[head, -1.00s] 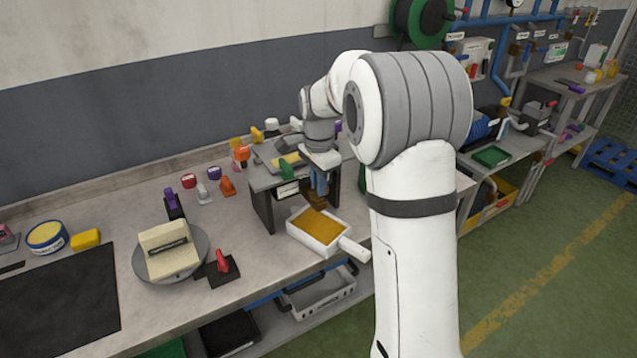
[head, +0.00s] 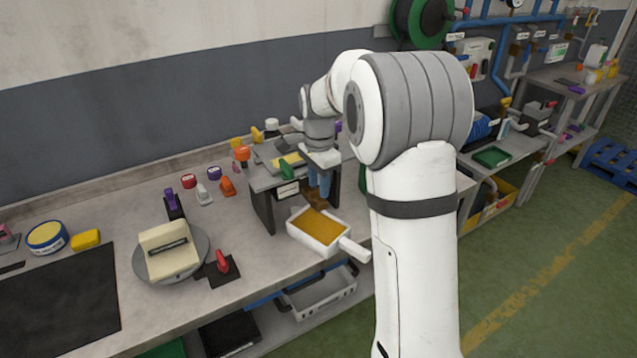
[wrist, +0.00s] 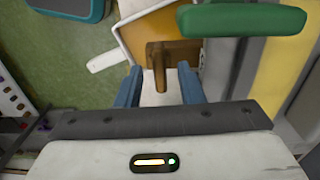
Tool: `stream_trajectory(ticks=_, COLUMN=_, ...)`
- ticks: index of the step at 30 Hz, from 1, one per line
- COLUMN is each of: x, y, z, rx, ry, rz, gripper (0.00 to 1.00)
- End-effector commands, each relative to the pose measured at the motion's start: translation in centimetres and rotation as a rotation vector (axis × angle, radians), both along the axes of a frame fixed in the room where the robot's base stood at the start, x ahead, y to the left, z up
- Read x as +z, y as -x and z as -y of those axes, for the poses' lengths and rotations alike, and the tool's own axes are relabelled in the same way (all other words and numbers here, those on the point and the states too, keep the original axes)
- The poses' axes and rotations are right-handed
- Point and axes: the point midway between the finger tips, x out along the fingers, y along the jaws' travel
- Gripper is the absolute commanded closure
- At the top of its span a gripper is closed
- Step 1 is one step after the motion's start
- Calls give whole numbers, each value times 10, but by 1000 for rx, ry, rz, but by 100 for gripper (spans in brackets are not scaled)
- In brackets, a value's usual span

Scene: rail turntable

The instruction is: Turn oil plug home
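My gripper (wrist: 159,76) has two blue fingers, spread apart with gaps to either side of a brown handle-like piece (wrist: 157,55). That piece looks like the oil plug, though I cannot be sure; its narrow end lies between the fingers. In the head view my gripper (head: 319,182) points down in front of the bench stand, and the brown piece (head: 315,200) shows just below the fingers. A white pan (head: 329,246) with an amber filling sits under it; the pan (wrist: 104,61) also shows beyond the fingers.
A dark-legged stand (head: 262,208) is beside my gripper. A green handle (wrist: 243,20) lies close on the right in the wrist view. A round plate (head: 203,247) with a cream block and a red-handled piece (head: 222,262) are left on the bench.

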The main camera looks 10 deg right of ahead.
Motion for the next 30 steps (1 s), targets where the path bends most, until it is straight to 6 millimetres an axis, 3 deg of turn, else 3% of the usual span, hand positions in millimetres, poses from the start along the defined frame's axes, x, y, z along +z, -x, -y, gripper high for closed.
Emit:
stream_trajectory(ticks=13, x=67, y=-1, z=0, rx=0, ry=0, rz=3, gripper=65)
stream_trajectory(ticks=26, x=76, y=0, z=0, rx=1, ry=0, rz=1, gripper=65)
stream_trajectory(ticks=30, x=81, y=14, z=1, rx=54, ry=0, rz=14, gripper=65)
